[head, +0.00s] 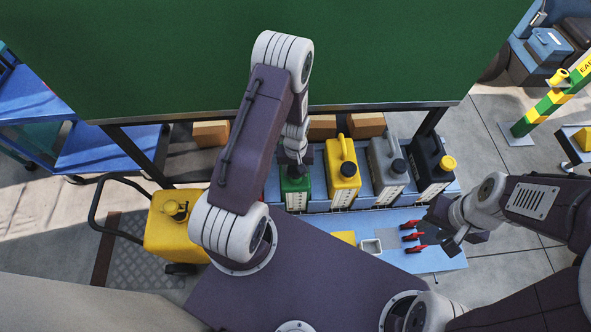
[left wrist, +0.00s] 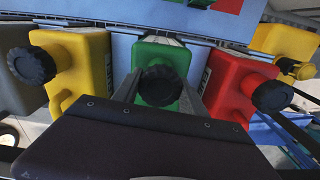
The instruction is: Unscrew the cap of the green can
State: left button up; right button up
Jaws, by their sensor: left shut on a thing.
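The green can (head: 295,196) stands upright in the row of cans, left of the yellow can, in the head view. The left wrist view shows the green can (left wrist: 164,55) with its round black cap (left wrist: 160,86) facing the camera. My left gripper (head: 294,168) reaches down over the can; in the left wrist view my left gripper (left wrist: 160,92) has a finger on each side of the cap and is shut on it. My right gripper (head: 438,226) is at the bench's right end, away from the green can, with its fingers apart and seemingly nothing between them.
A yellow can (head: 343,178), a grey can (head: 387,172) and a dark can (head: 430,168) stand to the right. A red can (left wrist: 234,86) stands close beside the green can. Several red pieces (head: 413,237) and a small tray (head: 371,246) lie on the bench. A yellow wheeled tank (head: 172,235) stands left.

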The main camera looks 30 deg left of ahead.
aim_at(295, 169)
pick_arm(q)
jog(key=shift+r+p, duration=2.65)
jog(key=shift+r, duration=0.65)
jog(key=shift+f, duration=0.1)
